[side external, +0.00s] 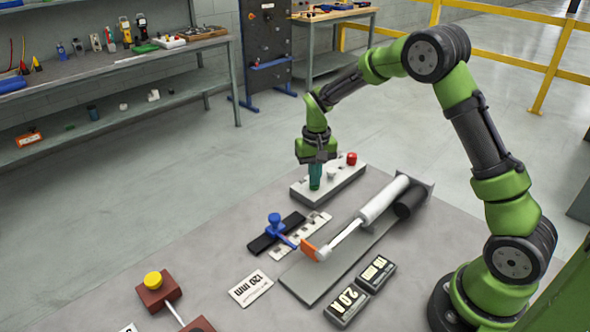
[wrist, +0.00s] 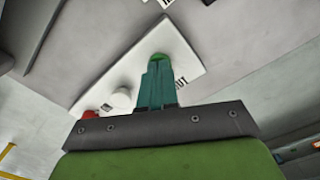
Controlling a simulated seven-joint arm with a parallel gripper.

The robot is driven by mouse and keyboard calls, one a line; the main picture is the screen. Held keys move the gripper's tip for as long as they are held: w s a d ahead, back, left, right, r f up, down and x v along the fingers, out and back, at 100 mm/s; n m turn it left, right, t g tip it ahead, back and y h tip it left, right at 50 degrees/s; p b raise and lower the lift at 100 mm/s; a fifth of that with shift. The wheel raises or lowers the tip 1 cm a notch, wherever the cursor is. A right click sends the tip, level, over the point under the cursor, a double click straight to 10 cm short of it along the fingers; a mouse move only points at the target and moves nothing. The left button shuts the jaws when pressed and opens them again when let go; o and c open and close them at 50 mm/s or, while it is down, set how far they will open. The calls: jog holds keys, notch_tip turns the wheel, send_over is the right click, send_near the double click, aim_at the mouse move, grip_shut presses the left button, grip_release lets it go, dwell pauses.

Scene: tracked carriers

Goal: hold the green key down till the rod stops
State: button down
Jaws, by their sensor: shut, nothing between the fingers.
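The white key panel (side external: 330,190) carries a green key, a white key (side external: 331,174) and a red key (side external: 351,158). My gripper (side external: 315,186) is over the green key's end of the panel, teal fingers shut and pointing down. In the wrist view the green key (wrist: 160,56) shows at the fingertips (wrist: 159,66). The tips look to be on it or very close; I cannot tell whether it is pressed in. The rod (side external: 346,233) sticks out of the white cylinder (side external: 384,200), with an orange plate (side external: 309,250) at its end.
A blue pointer (side external: 275,221) stands on a dark rail beside a slotted scale (side external: 305,235), close to the orange plate. A "120 mm" card (side external: 251,288) and two display boxes (side external: 347,306) lie in front. A yellow button on a red block (side external: 157,288) is at lower left.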

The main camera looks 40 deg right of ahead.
jog(key=shift+s+f, duration=0.1)
jog(key=shift+r, duration=2.3)
